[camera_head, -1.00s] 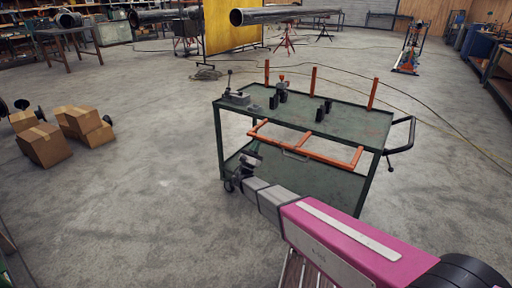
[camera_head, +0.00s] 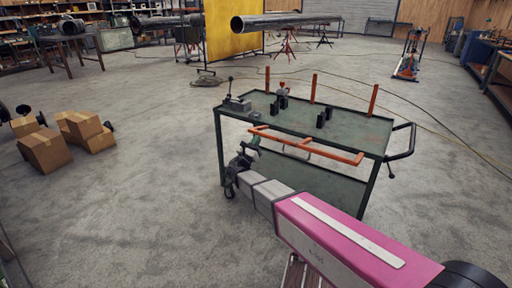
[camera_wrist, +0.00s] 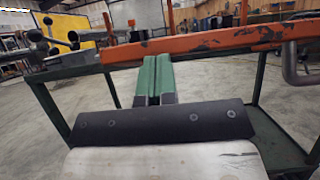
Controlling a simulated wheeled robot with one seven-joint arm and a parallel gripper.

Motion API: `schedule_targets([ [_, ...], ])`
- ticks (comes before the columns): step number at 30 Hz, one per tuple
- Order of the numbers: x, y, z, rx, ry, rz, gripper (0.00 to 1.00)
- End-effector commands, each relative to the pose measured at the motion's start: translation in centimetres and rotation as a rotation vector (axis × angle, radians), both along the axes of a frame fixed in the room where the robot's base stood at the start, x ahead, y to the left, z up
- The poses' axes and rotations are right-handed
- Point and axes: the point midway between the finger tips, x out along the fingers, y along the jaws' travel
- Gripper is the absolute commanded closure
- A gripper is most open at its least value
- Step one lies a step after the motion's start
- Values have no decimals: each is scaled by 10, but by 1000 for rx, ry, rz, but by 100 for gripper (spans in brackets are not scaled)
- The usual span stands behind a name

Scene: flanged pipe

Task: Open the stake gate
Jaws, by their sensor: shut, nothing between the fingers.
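The stake gate is an orange bar frame (camera_head: 335,154) along the near side of a green cart (camera_head: 345,127), with a metal handle (camera_head: 303,149) near its middle. It looks folded outward from the cart's top edge. In the wrist view its worn orange bar (camera_wrist: 215,39) crosses the top, with the handle (camera_wrist: 291,65) at right. My gripper (camera_head: 254,142) is at the gate's left end, below the bar. In the wrist view my gripper's green fingers (camera_wrist: 155,62) are together and empty, right under the bar; I cannot tell whether they touch it.
Three orange stakes (camera_head: 314,88) stand along the cart's far side. A clamp (camera_head: 236,103) and black blocks (camera_head: 321,119) sit on its top. A black push handle (camera_head: 405,142) juts out at right. Cardboard boxes (camera_head: 46,150) lie at left, with open floor between.

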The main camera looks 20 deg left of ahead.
Motion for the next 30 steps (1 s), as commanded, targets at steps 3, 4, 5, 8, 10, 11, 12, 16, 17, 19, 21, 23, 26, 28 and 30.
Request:
schedule_targets([
  [3, 1, -2, 14, 18, 52, -1, 100],
  [4, 2, -2, 15, 16, 49, -1, 100],
  [5, 2, -2, 18, 16, 49, -1, 100],
  [8, 4, -2, 24, 16, 48, -1, 100],
  [10, 5, -2, 28, 14, 48, -1, 100],
  [11, 5, -2, 29, 14, 48, -1, 100],
  [12, 5, -2, 30, 14, 48, -1, 100],
  [16, 6, -2, 32, 14, 48, -1, 100],
  [17, 6, -2, 32, 14, 47, 0, 100],
  [19, 6, -2, 32, 14, 47, 0, 100],
  [21, 6, -2, 32, 14, 47, 0, 100],
  [23, 6, -2, 32, 14, 47, -1, 100],
  [26, 6, -2, 32, 14, 47, -1, 100],
  [28, 6, -2, 32, 14, 47, -1, 100],
  [30, 6, -2, 31, 14, 47, -1, 100],
])
